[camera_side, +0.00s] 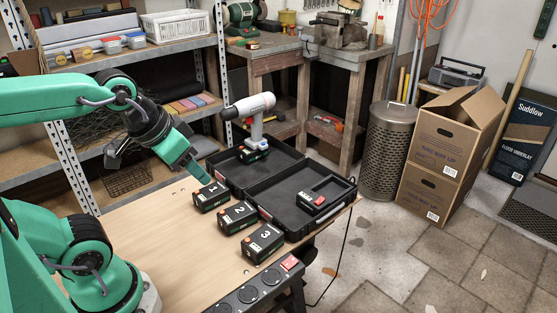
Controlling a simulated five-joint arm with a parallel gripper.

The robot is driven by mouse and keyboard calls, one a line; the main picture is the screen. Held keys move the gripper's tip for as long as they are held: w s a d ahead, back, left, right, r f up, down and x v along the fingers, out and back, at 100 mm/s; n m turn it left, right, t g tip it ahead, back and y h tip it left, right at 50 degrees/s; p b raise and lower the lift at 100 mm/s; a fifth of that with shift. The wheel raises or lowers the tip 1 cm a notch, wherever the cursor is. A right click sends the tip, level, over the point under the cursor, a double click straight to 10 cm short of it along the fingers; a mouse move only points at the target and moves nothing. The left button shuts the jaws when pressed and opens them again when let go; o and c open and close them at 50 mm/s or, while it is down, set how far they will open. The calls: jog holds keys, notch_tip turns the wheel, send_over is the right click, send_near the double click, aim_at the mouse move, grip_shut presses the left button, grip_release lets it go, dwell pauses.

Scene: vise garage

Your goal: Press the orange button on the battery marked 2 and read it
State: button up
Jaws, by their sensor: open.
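The battery marked 2 (237,217) is a black block with a white number on top. It sits on the wooden table between the battery marked 1 (211,196) and the battery marked 3 (262,243). My gripper (203,178) is above the table near battery 1, up and to the left of battery 2, and apart from battery 2. Its jaws are open and I see nothing between them.
An open black case (333,219) lies behind the batteries, with another battery (312,200) in it. A drill (252,124) stands upright at the case's left part. A power strip (247,293) lies along the table's front edge. The table's left part (150,225) is clear.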

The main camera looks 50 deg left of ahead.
grip_shut()
dwell(1.4)
